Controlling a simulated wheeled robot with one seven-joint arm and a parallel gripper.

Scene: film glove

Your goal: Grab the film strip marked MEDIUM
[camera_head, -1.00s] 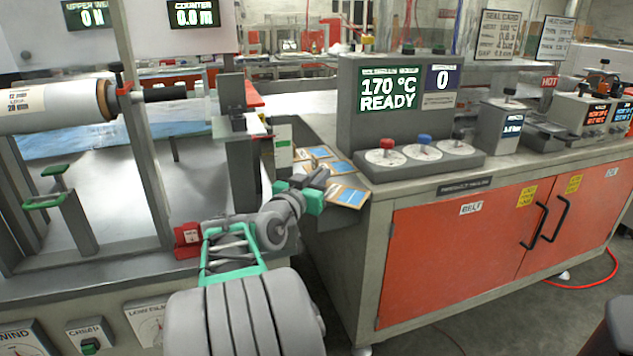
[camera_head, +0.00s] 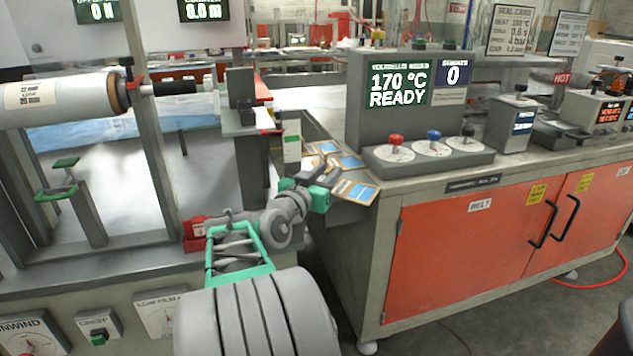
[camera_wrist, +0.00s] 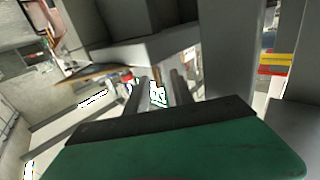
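Several flat brown-and-blue pieces, which look like the film strips, lie at the left end of the bench in the head view. The nearest strip (camera_head: 357,191) is at the front corner, and another strip (camera_head: 351,163) lies behind it. I cannot read MEDIUM on any of them. My gripper (camera_head: 328,178) is just left of the strips and partly hides them. In the wrist view its two dark fingers (camera_wrist: 157,92) stand apart, with a gap between them. I see no strip held. Contact with a strip cannot be told.
A grey control box (camera_head: 405,90) reading 170 °C READY stands right of the strips, with a row of knobs (camera_head: 432,148) before it. A grey post (camera_head: 250,170) of the film machine rises close left of my gripper. Red doors (camera_head: 470,245) front the bench.

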